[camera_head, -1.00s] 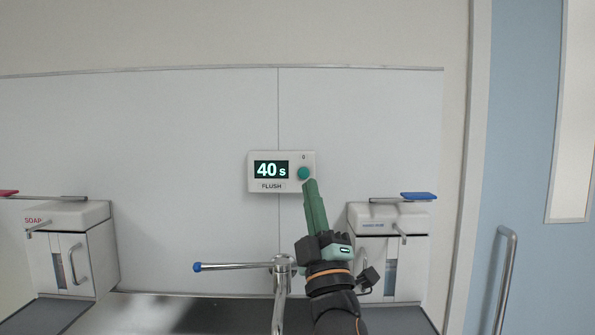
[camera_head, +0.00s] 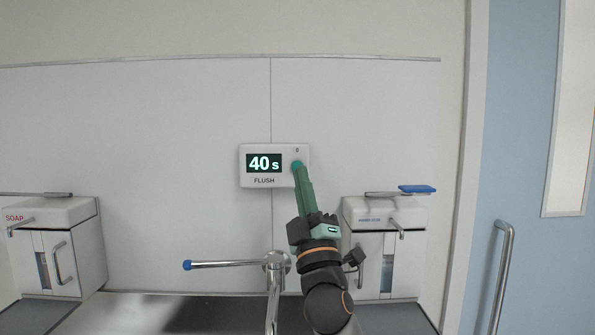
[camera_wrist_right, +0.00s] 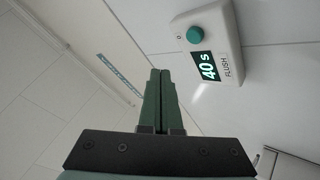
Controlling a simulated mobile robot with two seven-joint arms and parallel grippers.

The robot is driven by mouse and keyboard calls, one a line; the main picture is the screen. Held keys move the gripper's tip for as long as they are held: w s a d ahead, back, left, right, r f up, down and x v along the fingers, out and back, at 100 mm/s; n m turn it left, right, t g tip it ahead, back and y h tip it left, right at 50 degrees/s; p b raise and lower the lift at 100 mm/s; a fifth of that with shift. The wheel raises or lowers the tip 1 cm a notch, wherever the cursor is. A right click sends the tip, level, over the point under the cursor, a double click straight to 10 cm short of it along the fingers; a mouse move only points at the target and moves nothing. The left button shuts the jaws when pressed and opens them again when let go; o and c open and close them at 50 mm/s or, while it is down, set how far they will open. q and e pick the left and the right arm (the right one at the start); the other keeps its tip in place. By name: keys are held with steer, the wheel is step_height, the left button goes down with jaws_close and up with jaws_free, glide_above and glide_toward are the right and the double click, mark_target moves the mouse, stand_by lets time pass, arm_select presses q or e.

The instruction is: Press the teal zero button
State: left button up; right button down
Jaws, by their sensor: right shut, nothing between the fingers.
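The flush timer (camera_head: 244,180) is a white box on the wall panel, its display (camera_head: 264,163) reading "40 s". The round teal zero button (camera_head: 297,165) is on its right side, its lower part hidden by my fingers in the head view. My right gripper (camera_head: 300,170) is shut and empty, its green fingertips just below and in front of the button. In the right wrist view the whole button (camera_wrist_right: 195,35) shows above and right of the fingertips (camera_wrist_right: 160,72), with a visible gap. I cannot see my left gripper.
A tap with a blue-tipped lever (camera_head: 225,265) stands below the timer. A soap dispenser (camera_head: 60,212) is at the left and another dispenser (camera_head: 375,215) with a blue lever is at the right. A blue door with a handle (camera_head: 500,270) is at the far right.

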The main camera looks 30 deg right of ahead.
steer(key=w+d, duration=0.1)
steer(key=w+d+b, duration=0.1)
steer(key=w, duration=0.1)
steer(key=w+d, duration=0.1)
steer(key=shift+w+b, duration=0.3)
steer(key=shift+w, duration=0.05)
stand_by(1.7)
steer(key=shift+w, duration=0.15)
steer(key=shift+w+d, duration=0.15)
steer(key=shift+w, duration=0.05)
steer(key=shift+w+d+b, duration=0.25)
steer(key=shift+w+b, duration=0.1)
steer(key=shift+b, duration=0.1)
stand_by(0.7)
steer(key=shift+s+a, duration=0.1)
steer(key=shift+s+a+p, duration=0.35)
steer(key=shift+s, duration=0.25)
steer(key=shift+s, duration=0.1)
